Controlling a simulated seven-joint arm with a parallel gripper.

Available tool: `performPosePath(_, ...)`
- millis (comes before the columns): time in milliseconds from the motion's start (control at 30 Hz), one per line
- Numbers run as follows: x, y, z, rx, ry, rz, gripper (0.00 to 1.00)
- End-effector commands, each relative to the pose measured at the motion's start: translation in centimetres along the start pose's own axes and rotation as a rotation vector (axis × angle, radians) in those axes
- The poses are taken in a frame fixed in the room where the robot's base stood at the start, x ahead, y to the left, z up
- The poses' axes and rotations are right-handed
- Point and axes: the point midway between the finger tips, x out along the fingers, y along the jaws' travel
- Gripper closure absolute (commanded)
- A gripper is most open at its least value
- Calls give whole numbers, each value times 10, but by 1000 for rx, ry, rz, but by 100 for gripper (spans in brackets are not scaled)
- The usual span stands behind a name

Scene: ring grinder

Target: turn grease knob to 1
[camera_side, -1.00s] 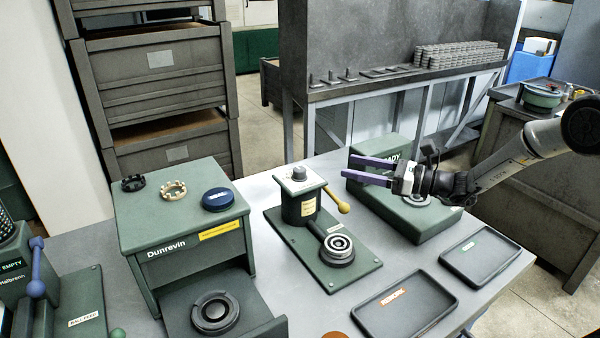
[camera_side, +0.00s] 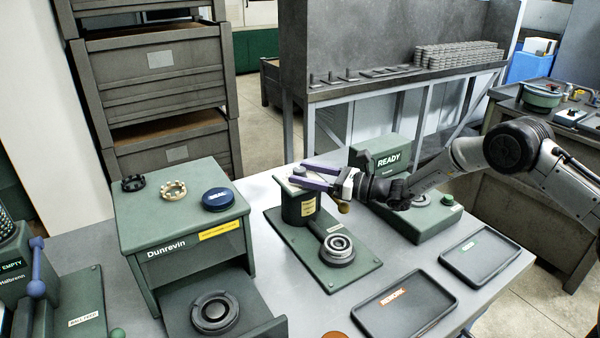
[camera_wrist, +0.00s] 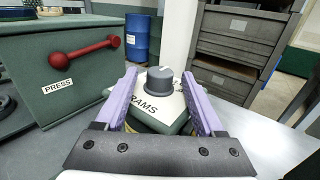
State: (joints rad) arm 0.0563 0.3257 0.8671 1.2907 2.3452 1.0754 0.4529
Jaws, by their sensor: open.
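The grease knob (camera_wrist: 160,80) is a grey round cap on the white dial plate of the green grease unit, with part of the word "GRAMS" readable on the plate. In the side view the green grease unit (camera_side: 296,208) stands on its base plate, and its knob is mostly hidden by my fingers. My gripper (camera_side: 297,177) is open, with its purple fingers over the top of the unit. In the wrist view the fingers of my gripper (camera_wrist: 160,88) lie to the left and right of the knob, with gaps on both sides. The dial numbers are not readable.
A green machine labelled Dunrevin (camera_side: 160,270) stands left, with rings on top. Two dark trays (camera_side: 440,308) lie at front right. A red PRESS lever (camera_wrist: 85,52) shows in the wrist view.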

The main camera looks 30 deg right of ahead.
Motion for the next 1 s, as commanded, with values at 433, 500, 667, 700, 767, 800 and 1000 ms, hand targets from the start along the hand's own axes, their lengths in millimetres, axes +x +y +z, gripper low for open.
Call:
performPosePath(433,17,0,0,0,0,0,30)
performPosePath(500,17,0,0,0,0,0,31)
performPosePath(667,17,0,0,0,0,0,60)
performPosePath(700,17,0,0,0,0,0,67)
performPosePath(767,17,0,0,0,0,0,78)
performPosePath(800,17,0,0,0,0,0,85)
performPosePath(1000,17,0,0,0,0,0,100)
